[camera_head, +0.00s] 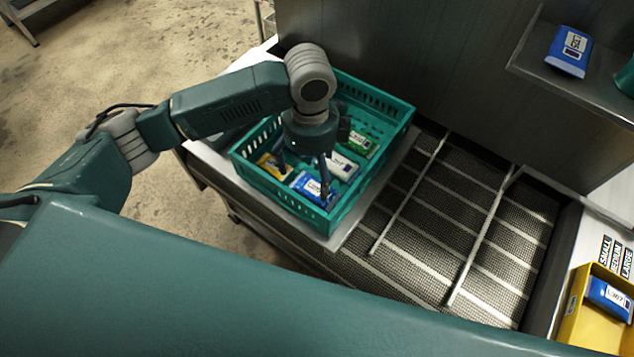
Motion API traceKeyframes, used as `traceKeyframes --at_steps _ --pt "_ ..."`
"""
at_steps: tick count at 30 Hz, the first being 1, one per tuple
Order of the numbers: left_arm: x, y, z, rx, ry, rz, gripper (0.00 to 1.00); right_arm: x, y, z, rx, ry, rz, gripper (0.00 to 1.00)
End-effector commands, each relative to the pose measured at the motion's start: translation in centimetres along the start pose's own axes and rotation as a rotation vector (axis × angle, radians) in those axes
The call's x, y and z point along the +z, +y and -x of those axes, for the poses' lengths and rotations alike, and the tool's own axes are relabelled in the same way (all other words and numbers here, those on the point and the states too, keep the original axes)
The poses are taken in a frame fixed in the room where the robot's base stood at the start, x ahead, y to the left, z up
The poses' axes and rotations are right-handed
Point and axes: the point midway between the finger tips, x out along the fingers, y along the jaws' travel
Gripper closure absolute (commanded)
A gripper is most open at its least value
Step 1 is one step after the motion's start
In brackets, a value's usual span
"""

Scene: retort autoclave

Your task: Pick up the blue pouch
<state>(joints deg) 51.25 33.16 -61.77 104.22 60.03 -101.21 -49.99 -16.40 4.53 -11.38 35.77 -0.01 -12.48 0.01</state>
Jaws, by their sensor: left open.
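A blue pouch (309,187) with a white label lies in the teal crate (372,88), near its front corner. My left gripper (303,178) points down into the crate, open, with its fingers over and beside this pouch. One dark finger overlaps the pouch's right part; I cannot tell if it touches. Two other blue pouches show: one on the metal shelf (569,50) at the upper right, one in the yellow bin (612,298) at the lower right. My right gripper is not in view.
The crate also holds a yellow pouch (270,166), a white pouch (343,166) and a green pouch (361,143) close by. The crate walls surround the gripper. A dark mesh conveyor (440,235) with two rails lies to the right, clear of objects.

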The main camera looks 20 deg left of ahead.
Motion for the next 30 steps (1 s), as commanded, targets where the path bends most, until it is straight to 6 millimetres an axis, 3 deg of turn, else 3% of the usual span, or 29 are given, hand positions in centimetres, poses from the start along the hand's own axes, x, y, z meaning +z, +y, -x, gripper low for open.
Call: traceKeyframes --at_steps 3,7,11,18,27,30 --pt "0.0 0.1 -1.6 0.003 0.000 0.001 0.11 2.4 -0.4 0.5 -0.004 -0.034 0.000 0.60" --pt "0.0 0.0 -2.5 -0.001 -0.001 0.000 0.11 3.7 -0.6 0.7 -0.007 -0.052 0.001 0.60" --pt "-0.1 0.3 -3.7 0.004 -0.001 0.001 0.11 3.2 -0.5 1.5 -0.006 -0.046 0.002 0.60" --pt "-0.3 0.5 -7.1 0.001 -0.001 0.000 0.11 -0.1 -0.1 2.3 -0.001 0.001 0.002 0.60" --pt "-0.3 0.5 -7.7 -0.002 -0.002 0.000 0.11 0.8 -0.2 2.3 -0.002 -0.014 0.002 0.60" --pt "-0.3 0.5 -7.7 -0.002 -0.002 0.000 0.31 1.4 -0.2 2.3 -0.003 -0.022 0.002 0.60"
